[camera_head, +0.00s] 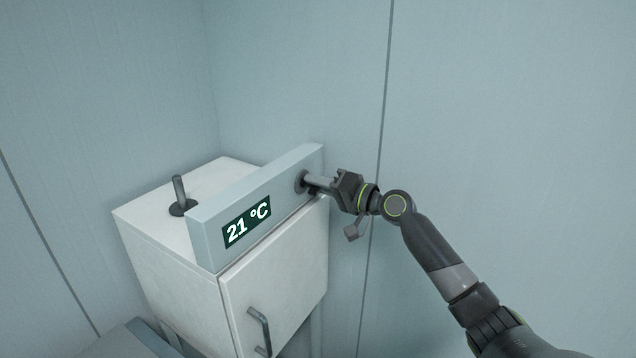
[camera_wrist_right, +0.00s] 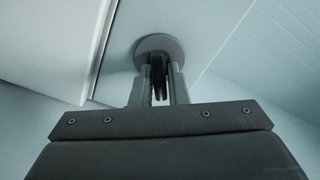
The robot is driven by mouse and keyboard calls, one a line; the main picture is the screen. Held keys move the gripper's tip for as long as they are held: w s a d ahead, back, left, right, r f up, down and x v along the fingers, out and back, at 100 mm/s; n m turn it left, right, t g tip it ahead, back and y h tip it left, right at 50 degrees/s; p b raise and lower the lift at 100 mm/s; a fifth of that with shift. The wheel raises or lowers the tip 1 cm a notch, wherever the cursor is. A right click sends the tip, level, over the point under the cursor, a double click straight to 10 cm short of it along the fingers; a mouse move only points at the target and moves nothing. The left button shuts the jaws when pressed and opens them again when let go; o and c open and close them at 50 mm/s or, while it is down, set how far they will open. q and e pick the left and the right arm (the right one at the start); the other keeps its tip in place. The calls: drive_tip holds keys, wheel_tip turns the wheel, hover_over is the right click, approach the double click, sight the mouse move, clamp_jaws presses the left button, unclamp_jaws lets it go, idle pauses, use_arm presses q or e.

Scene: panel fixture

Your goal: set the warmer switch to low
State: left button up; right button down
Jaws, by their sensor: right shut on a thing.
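A warmer unit with a grey front panel (camera_head: 208,240) stands against the wall in the head view. Its green display reads 21 °C. A switch with a round grey base (camera_head: 301,181) sits at the right end of the panel's face. My right gripper (camera_head: 313,181) is at this switch, its fingers shut on it. In the right wrist view the fingers (camera_wrist_right: 159,80) stand either side of a dark lever, in front of the round base (camera_wrist_right: 158,43). The fingers hide much of the lever, and I cannot read its setting. My left gripper is not in view.
A second upright lever (camera_head: 179,190) on a dark round base stands on the white cabinet's top (camera_head: 150,212), behind the panel. The cabinet door has a grey handle (camera_head: 259,330). Pale walls close in behind; the space right of the cabinet is free apart from my arm.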

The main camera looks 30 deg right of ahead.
idle(0.5)
drive_tip(key=c, duration=1.5)
unclamp_jaws()
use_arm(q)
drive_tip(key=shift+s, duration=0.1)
